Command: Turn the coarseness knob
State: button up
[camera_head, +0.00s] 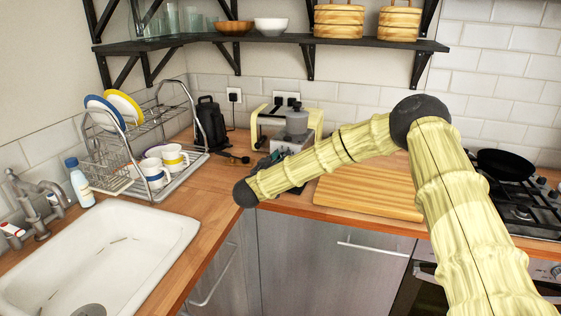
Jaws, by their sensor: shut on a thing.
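A grey appliance (294,141) with a rounded top stands on the back counter, in front of a cream appliance (262,124). The coarseness knob itself cannot be made out; the gripper and forearm cover the front of the grey appliance. My gripper (272,160) is a small dark shape just beyond my wrist, against the lower front of the grey appliance. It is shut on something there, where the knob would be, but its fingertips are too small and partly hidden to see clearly.
A wooden board (368,190) lies right of the appliance, partly behind my arm. A black kettle-like vessel (211,122) and a dish rack (150,132) stand to the left. A sink (110,250) is at front left, a stove with a black pan (505,163) at right. A dark shelf (270,41) runs above.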

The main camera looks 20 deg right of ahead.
jog(key=shift+m+b, duration=2.65)
jog(key=shift+m, duration=0.85)
jog(key=shift+r, duration=0.1)
jog(key=o, duration=1)
jog(key=shift+d, duration=0.1)
jog(key=shift+o, duration=0.2)
jog(key=v, duration=1.2)
